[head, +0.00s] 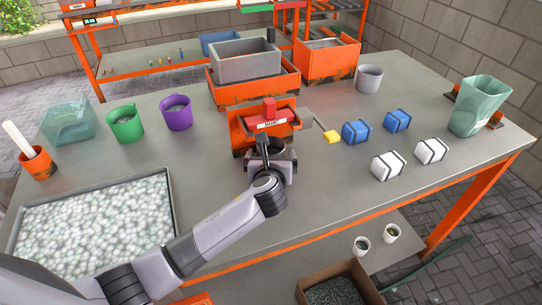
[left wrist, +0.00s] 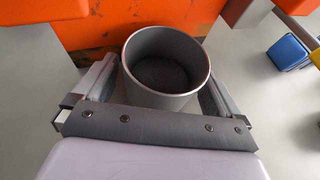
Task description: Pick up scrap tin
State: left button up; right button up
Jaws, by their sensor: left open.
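A grey round tin (left wrist: 166,62), open at the top and dark inside, stands upright in the left wrist view, in front of an orange machine (left wrist: 90,30). My left gripper (left wrist: 163,80) is open, with one finger on each side of the tin; I cannot tell whether either touches it. In the head view my left gripper (head: 272,152) is at the front of the orange machine (head: 248,128) and largely hides the tin there. My right gripper is not in view.
A tray of pale pellets (head: 95,222) is at left. The table front centre is clear.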

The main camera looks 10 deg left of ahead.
pick_arm(q)
jog(key=c, duration=1.1)
jog(key=shift+r, duration=0.2)
